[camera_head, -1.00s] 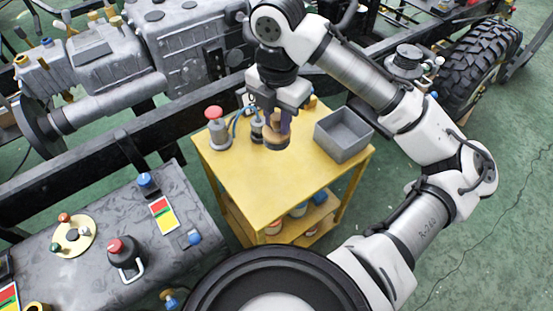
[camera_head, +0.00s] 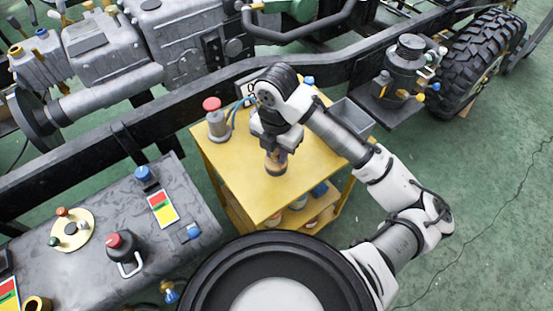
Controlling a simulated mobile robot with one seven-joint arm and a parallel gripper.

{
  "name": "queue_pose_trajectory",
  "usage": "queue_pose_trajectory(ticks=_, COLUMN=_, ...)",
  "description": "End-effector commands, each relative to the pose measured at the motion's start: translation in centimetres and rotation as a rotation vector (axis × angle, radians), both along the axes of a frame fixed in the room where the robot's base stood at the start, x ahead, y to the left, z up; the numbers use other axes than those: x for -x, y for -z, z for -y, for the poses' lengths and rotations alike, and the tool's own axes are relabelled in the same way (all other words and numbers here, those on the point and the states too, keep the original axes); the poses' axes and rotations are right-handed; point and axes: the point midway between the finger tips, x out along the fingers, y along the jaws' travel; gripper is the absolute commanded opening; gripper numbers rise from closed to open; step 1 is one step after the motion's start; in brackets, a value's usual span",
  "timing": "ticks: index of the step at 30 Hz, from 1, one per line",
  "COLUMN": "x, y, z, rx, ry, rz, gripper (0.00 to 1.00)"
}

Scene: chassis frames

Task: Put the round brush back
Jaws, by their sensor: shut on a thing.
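The round brush (camera_head: 276,167) has a tan, round lower part that shows below my gripper (camera_head: 276,152). My gripper is shut on it, above the middle of the yellow cart top (camera_head: 255,195). The fingers are mostly hidden by the wrist, seen from above. I cannot tell whether the brush touches the cart top.
A grey can with a red cap (camera_head: 215,120) stands at the cart's back left. A grey open bin (camera_head: 352,122) is at the right, partly behind my arm. The cart's front is clear. A grey bench with a red-knobbed device (camera_head: 123,254) lies left.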

Motion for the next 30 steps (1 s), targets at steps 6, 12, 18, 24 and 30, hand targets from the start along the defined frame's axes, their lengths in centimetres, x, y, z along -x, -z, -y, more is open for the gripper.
queue_pose_trajectory(ticks=6, x=0.1, y=3.2, z=0.0, rx=0.000, ry=0.002, rz=-0.004, gripper=0.03)
queue_pose_trajectory(ticks=12, x=0.0, y=4.1, z=0.0, rx=-0.001, ry=0.000, rz=-0.001, gripper=0.03)
queue_pose_trajectory(ticks=18, x=0.0, y=4.2, z=0.0, rx=-0.001, ry=0.000, rz=-0.001, gripper=0.03)
queue_pose_trajectory(ticks=24, x=0.0, y=4.4, z=0.0, rx=-0.001, ry=0.000, rz=-0.001, gripper=0.35)
queue_pose_trajectory(ticks=30, x=0.0, y=4.4, z=0.0, rx=-0.001, ry=0.000, rz=-0.001, gripper=0.46)
